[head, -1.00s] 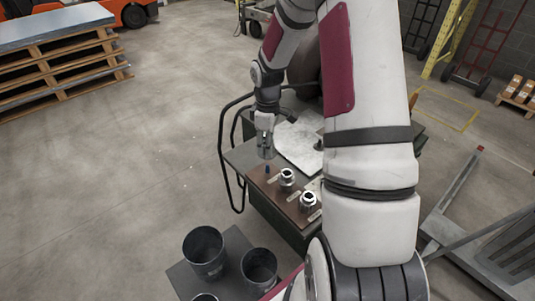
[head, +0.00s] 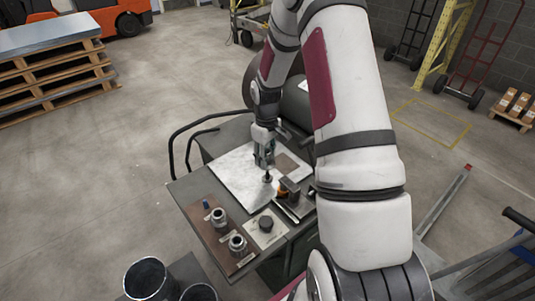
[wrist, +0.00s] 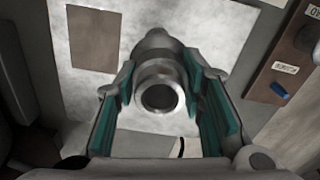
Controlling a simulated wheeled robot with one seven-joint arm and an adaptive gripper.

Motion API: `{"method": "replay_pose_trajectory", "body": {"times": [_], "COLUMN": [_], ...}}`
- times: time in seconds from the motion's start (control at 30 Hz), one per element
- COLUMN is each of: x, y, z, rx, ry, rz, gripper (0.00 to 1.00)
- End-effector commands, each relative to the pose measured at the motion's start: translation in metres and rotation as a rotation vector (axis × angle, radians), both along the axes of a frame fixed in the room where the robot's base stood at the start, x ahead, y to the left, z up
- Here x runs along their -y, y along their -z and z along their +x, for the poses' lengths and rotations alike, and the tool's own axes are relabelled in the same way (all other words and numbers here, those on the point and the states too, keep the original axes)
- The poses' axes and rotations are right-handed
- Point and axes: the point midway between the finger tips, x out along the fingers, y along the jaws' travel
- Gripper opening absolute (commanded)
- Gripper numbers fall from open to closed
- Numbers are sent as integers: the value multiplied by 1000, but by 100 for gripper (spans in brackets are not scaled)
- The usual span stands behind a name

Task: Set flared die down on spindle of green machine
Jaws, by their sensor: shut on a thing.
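My gripper (head: 264,158) is shut on the flared die, a grey metal ring-like piece (wrist: 160,88) held between the teal finger pads in the wrist view. Its round bore faces the wrist camera. In the head view the die is small and hard to make out between the fingers. The green machine has a pale top plate (head: 233,165). A short dark post with a round grey base (head: 267,179), which looks like the spindle, stands on it just below my gripper. Whether the die touches the post cannot be told. The wrist view does not clearly show the spindle.
A brown board with a blue peg (head: 205,203) and two metal dies (head: 218,216) (head: 238,243) lies at the front left. A pale plate with a black knob (head: 265,223) and an orange-black part (head: 289,187) sit nearby. Open buckets (head: 147,278) stand at the lower left.

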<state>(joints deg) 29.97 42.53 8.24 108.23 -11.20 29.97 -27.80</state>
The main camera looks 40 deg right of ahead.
Motion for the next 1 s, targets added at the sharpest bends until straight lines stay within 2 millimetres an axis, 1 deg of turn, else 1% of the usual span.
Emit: {"method": "replay_pose_trajectory", "body": {"times": [0.17,0.7,1.0], "x": [0,0,0], "y": [5,50,67], "z": [1,1,0], "rx": [-1,-1,0], "ry": [8,7,7], "rz": [0,0,0], "gripper": [0,0,0]}}
